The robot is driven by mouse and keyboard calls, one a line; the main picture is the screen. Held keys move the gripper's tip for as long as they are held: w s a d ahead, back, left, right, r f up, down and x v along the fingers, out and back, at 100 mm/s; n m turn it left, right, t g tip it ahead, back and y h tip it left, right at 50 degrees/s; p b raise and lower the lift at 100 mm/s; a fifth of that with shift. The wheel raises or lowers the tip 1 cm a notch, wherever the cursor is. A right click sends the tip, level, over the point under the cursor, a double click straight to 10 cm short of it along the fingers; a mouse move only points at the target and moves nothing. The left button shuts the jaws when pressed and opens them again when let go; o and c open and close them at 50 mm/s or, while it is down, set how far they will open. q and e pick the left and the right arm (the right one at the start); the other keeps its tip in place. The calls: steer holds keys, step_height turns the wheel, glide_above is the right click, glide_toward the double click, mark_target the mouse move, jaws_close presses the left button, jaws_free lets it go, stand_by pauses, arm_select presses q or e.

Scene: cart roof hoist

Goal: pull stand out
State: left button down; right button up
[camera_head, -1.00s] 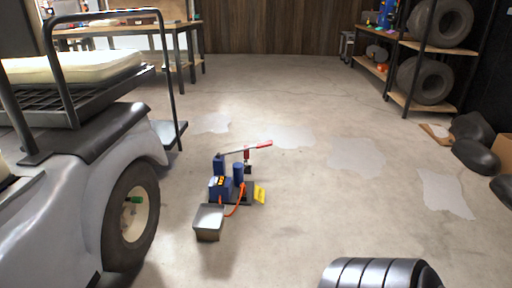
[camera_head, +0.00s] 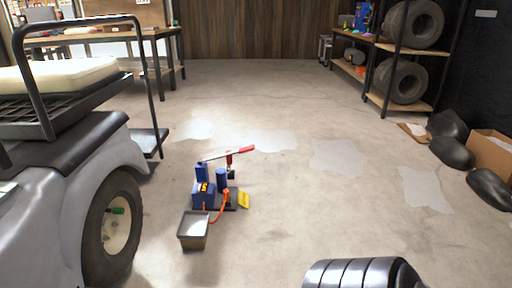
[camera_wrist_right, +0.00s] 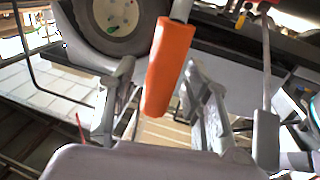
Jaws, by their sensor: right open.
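The blue pump-like unit (camera_head: 204,194) stands on the floor right of the cart, with a red-tipped lever (camera_head: 240,151), an orange hose (camera_head: 221,210) and a grey open-topped box (camera_head: 194,229) in front. I cannot tell which part is the stand. In the right wrist view my right gripper (camera_wrist_right: 160,80) is open, its grey fingers on either side of an orange grip-like piece (camera_wrist_right: 168,65) in the picture. Contact with it is not clear. My left gripper is not in view.
The grey cart (camera_head: 70,190) with its black wheel (camera_head: 112,229) fills the left side. A workbench (camera_head: 110,38) stands at the back left, and a tyre rack (camera_head: 400,106) at the back right. A cardboard box (camera_head: 490,150) lies at right.

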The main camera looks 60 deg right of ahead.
steer(key=v, duration=1.2)
steer(key=shift+w, duration=0.1)
